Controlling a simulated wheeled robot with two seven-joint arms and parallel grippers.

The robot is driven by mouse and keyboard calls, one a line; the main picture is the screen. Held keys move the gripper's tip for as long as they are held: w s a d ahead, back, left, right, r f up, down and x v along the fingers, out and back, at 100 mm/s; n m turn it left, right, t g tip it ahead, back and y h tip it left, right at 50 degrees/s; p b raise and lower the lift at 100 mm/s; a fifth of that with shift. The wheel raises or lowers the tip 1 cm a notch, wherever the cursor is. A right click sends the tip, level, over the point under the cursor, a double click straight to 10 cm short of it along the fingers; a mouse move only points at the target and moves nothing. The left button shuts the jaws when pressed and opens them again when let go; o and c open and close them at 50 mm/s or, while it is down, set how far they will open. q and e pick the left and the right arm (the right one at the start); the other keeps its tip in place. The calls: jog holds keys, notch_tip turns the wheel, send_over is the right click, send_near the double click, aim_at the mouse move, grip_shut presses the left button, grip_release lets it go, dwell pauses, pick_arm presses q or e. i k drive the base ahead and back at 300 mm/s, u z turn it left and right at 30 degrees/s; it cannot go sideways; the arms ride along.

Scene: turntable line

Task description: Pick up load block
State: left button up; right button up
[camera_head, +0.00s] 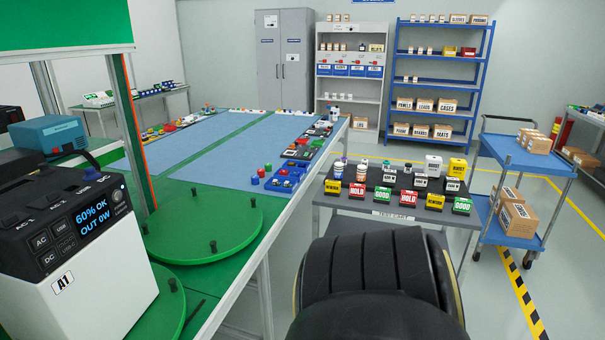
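I cannot tell for sure which thing is the load block. Candidates are the labelled blocks on the grey test cart (340,203) at centre right: a white block (433,166) and a yellow block (457,168) at its back right, with smaller black-and-white blocks such as one (420,181) in front. Their labels are too small to read surely. A white and black power unit (95,250) marked A1 stands at the left; its display reads "60% OK OUT 0W". Neither of my grippers is in view. A black ribbed arm part at bottom centre hides the cart's lower part.
Green turntable discs (205,235) with upright pegs lie on the green bench. Blue mats (200,145) and part bins (290,175) lie beyond. Yellow, red and green signs (381,197) line the cart's front. A blue trolley (525,155) with cartons stands right. Floor is clear between bench and cart.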

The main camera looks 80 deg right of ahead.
aim_at(389, 175)
jog(key=z, duration=3.35)
